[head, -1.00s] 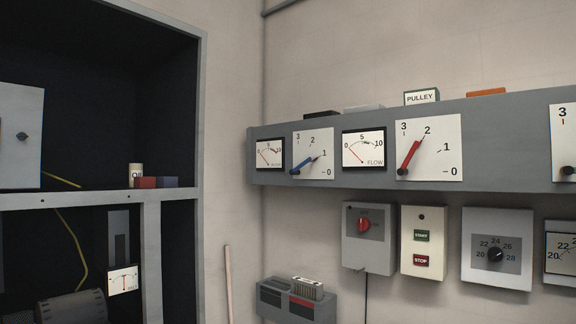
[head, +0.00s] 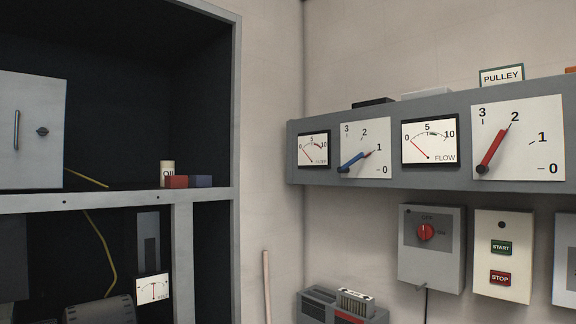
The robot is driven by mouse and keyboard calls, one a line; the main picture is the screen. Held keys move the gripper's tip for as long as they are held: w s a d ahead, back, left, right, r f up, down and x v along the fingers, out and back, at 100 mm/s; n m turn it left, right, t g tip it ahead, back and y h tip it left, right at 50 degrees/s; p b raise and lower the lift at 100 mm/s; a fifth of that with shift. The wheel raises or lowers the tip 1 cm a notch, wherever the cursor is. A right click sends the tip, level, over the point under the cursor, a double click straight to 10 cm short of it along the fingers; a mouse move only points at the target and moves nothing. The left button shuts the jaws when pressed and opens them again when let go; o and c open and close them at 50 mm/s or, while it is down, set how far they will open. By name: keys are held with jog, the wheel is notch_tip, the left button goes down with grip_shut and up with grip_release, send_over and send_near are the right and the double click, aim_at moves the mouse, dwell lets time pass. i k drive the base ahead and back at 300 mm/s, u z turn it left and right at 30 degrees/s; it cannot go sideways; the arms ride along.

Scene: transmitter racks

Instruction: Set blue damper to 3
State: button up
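The blue damper lever (head: 352,163) is on a white dial plate (head: 380,138) marked 0 to 3, on the grey panel along the right wall. The lever pivots at the plate's lower left. It points up and right, at about the 1 mark. The 3 mark is at the top left of the plate. My gripper is not in view.
A red lever (head: 493,149) on a larger dial points near 2. Below hang a red rotary switch box (head: 432,270) and a START/STOP box (head: 502,285). An open dark rack (head: 236,120) stands at left.

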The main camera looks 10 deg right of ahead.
aim_at(344, 168)
jog(key=z, duration=0.1)
jog(key=i, duration=1.2)
jog(key=z, duration=0.55)
jog(key=k, duration=0.85)
jog(key=z, duration=0.15)
jog(key=i, duration=0.9)
jog(key=u, duration=0.05)
